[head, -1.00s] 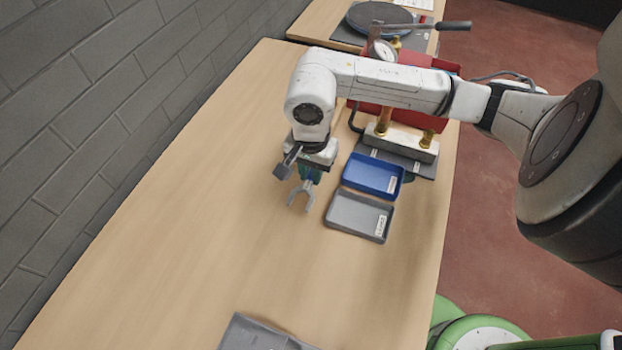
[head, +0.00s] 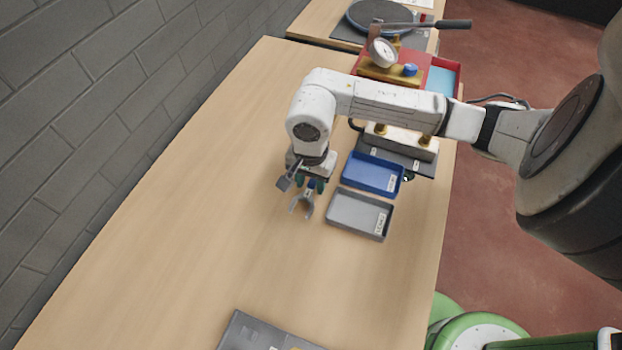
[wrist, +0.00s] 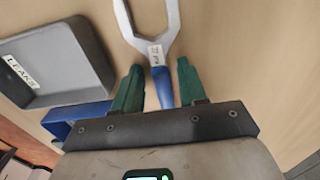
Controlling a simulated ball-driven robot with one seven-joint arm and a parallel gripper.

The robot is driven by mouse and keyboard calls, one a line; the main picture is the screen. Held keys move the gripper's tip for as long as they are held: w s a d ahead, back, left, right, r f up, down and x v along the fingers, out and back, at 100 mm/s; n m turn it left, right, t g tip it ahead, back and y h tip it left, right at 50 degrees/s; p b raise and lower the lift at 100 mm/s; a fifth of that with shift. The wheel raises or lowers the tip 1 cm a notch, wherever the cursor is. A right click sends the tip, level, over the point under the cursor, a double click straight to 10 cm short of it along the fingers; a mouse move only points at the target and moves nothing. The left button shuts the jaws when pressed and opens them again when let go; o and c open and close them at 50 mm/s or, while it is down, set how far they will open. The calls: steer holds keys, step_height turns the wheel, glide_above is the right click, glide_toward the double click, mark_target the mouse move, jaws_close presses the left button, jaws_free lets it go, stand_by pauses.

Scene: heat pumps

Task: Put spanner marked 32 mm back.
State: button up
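A spanner (head: 302,205) with a pale open-ended jaw and a blue handle lies on the wooden bench, left of the grey tray. In the wrist view the green fingers of my gripper (wrist: 158,88) are apart, one on each side of the blue handle, with gaps showing. The rest of the handle is hidden behind the gripper body.
A grey tray (head: 338,220) with a label and a blue tray (head: 350,180) stand right of the spanner. A red case (head: 440,62) with a gauge (head: 382,52) is behind. A grey flat item (head: 240,335) is cut off at the front. The bench's left side is clear.

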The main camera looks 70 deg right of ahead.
mark_target(311, 184)
steer(key=shift+o, duration=0.2)
steer(key=shift+r, duration=0.1)
step_height(311, 184, up, 12)
steer(key=b, duration=0.1)
stand_by(0.4)
